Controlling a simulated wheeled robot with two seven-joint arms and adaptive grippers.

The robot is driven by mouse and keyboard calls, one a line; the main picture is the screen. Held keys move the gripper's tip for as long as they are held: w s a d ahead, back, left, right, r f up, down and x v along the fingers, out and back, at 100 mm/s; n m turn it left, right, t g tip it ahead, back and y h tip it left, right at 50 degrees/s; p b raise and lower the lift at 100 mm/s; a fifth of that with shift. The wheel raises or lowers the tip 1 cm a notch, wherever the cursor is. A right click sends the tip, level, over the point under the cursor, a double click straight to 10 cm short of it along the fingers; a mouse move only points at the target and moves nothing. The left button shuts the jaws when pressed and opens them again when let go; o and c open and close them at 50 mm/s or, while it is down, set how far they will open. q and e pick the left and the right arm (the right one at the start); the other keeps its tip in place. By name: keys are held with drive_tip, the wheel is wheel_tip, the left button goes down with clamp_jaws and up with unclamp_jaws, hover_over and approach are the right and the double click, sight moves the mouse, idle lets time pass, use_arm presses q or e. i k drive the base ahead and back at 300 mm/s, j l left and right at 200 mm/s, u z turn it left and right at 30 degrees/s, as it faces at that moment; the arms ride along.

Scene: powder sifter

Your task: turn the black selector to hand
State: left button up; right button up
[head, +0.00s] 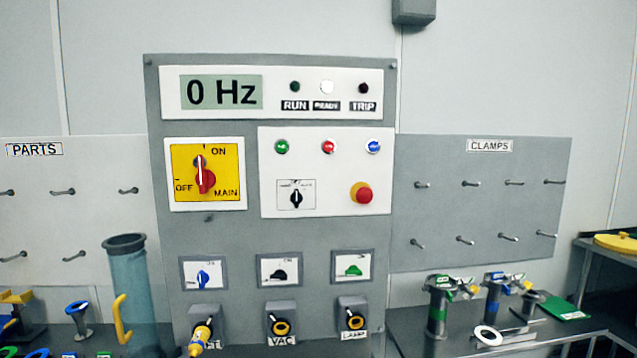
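The black selector (296,198) sits on a small white plate in the lower left of the white button panel (325,208). Its pointer stands about upright, between a small label at upper left and another at upper right. The lettering is too small to read surely. Neither of my grippers is in view, and nothing covers the selector.
A red main switch (205,178) on a yellow plate is left of the selector, and a red mushroom button (361,194) is right of it. Green, red and blue buttons sit above. A tall clear tube (130,290) stands at front left. The space before the panel is clear.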

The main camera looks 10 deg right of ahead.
sight(296, 198)
drive_tip(key=i+l, duration=0.15)
drive_tip(key=i+l+u, duration=0.1)
drive_tip(key=l, duration=0.25)
drive_tip(key=i+l+u, duration=0.15)
drive_tip(key=l, duration=0.4)
drive_tip(key=l+u, duration=0.1)
drive_tip(key=l, duration=0.5)
drive_tip(key=k+l+u, duration=0.1)
drive_tip(key=l, duration=0.3)
drive_tip(key=k+l, duration=0.1)
drive_tip(key=l, duration=0.25)
drive_tip(key=k+l+u, duration=0.15)
drive_tip(key=l, duration=0.25)
drive_tip(key=k+l+u, duration=0.1)
drive_tip(key=l, duration=0.25)
